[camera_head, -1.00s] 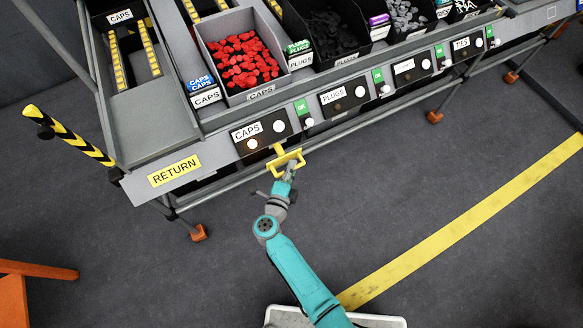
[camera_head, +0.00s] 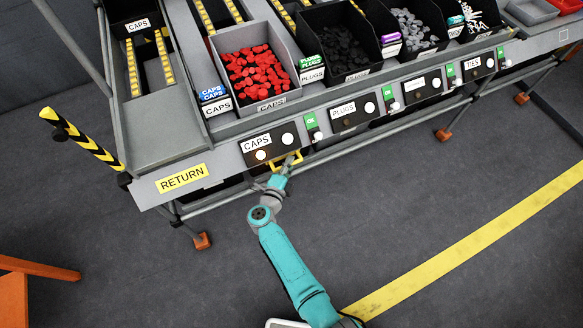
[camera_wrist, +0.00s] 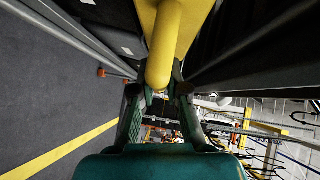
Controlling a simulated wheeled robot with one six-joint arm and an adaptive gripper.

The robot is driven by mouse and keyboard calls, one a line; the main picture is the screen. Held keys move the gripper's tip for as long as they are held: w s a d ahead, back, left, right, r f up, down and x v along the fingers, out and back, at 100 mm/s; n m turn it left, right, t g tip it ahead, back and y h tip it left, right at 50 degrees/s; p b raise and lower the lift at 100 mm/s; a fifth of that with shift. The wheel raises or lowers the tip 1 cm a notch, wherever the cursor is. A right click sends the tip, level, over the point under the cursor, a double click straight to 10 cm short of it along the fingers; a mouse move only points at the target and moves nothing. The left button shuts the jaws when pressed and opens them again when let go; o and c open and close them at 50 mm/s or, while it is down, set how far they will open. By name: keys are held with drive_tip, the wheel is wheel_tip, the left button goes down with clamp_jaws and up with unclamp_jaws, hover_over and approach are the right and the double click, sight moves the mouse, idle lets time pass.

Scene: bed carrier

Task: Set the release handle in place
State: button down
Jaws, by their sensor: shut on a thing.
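The yellow release handle (camera_head: 272,166) is at the front edge of the rack, just below the black CAPS panel (camera_head: 270,145). Only part of it shows in the head view, close under the panel edge. In the wrist view the yellow handle (camera_wrist: 162,45) runs down from the top centre, with its rounded end between my fingers. My gripper (camera_wrist: 160,92) is shut on it. In the head view my gripper (camera_head: 287,168) is small and partly hidden against the rack edge. Whether the handle is seated cannot be told.
A bin of red caps (camera_head: 256,100) stands above the panel. Other panels, such as the PLUGS panel (camera_head: 352,111), line the front to the right. A yellow RETURN label (camera_head: 182,178) is to the left. The floor (camera_head: 420,190) before the rack is mostly clear.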

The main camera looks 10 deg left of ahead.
drive_tip(key=shift+w+a, duration=0.1)
drive_tip(key=c, duration=1.2)
unclamp_jaws()
drive_tip(key=v, duration=1.2)
